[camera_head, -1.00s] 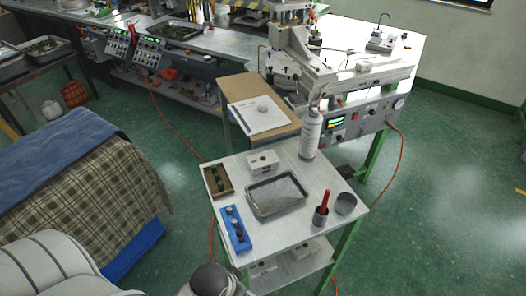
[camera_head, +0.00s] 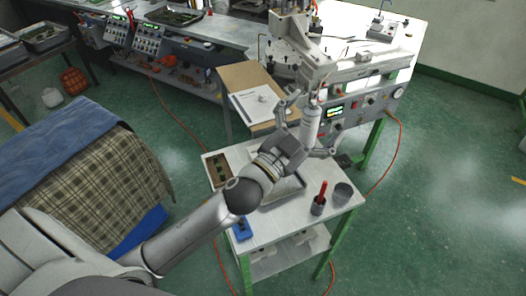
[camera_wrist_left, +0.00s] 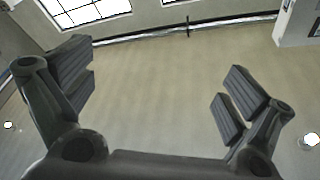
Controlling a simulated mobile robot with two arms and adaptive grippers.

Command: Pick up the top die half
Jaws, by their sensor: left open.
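My left gripper (camera_head: 311,124) is above the far part of the small white table (camera_head: 286,222), its two fingers spread wide. In the left wrist view the left gripper (camera_wrist_left: 160,95) is open, with nothing between its pads and only a plain wall behind. The white block with holes, which looks like the die, is hidden behind my left arm and gripper in the head view now. I cannot tell the gap between the gripper and the block. My right gripper is not in view.
A spray bottle (camera_head: 310,128) shows behind the gripper. A metal tray (camera_head: 290,190) is partly covered by my arm. A brown box (camera_head: 215,168), a blue holder (camera_head: 241,229), a grey cup with a red handle (camera_head: 318,205) and another cup (camera_head: 342,193) stand around it.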

